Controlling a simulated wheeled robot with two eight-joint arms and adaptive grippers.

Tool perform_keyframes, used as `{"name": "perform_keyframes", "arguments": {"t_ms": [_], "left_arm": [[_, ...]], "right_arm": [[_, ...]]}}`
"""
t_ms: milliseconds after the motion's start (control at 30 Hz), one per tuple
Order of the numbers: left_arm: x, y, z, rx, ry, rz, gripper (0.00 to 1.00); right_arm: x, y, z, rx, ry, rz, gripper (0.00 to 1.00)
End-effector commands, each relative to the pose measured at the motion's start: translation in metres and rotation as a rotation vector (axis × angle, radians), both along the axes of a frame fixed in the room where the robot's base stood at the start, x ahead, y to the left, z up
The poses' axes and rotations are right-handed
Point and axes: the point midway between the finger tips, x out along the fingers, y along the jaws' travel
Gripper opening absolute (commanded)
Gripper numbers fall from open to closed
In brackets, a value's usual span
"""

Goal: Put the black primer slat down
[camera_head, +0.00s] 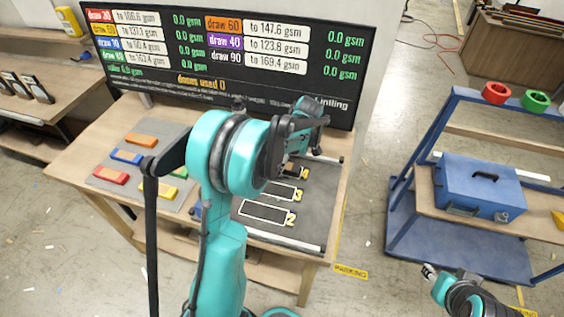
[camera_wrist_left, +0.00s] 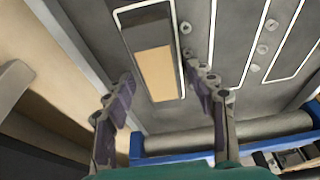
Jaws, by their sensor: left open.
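A slat with a black end and a tan end (camera_wrist_left: 153,60) lies inside a white outlined slot on the dark board (camera_head: 312,200). My left gripper (camera_wrist_left: 158,75) is open above it, with one finger on each side of the slat in the left wrist view. The fingers look clear of it, but I cannot tell how high they are. In the head view my arm hides most of the slat and the gripper. My right gripper (camera_head: 430,271) is at the lower right, away from the table, and its fingers are too small to read.
Orange (camera_head: 141,139), blue (camera_head: 127,156), red (camera_head: 110,175) and yellow (camera_head: 160,190) slats lie on a grey mat at the left. A display (camera_head: 230,60) stands behind. A blue cart (camera_head: 440,150) holding a toolbox (camera_head: 478,187) stands right. Numbered slots nearer the front are empty.

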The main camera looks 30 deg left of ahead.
Motion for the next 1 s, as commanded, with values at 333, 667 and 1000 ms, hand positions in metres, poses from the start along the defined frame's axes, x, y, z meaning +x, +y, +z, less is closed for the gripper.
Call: {"name": "perform_keyframes", "arguments": {"t_ms": [333, 667, 1000], "left_arm": [[0.004, -0.016, 0.059, 0.0, 0.0, -0.001, 0.56], [0.008, -0.033, 0.111, 0.0, 0.0, 0.0, 0.56], [-0.033, -0.062, 0.15, -0.048, -0.041, -0.382, 0.56]], "right_arm": [[0.0, 0.0, 0.024, 0.0, 0.0, 0.0, 0.4], [0.0, 0.0, 0.04, 0.0, 0.0, 0.0, 0.4], [0.0, 0.0, 0.041, 0.0, 0.0, 0.0, 0.4]]}}
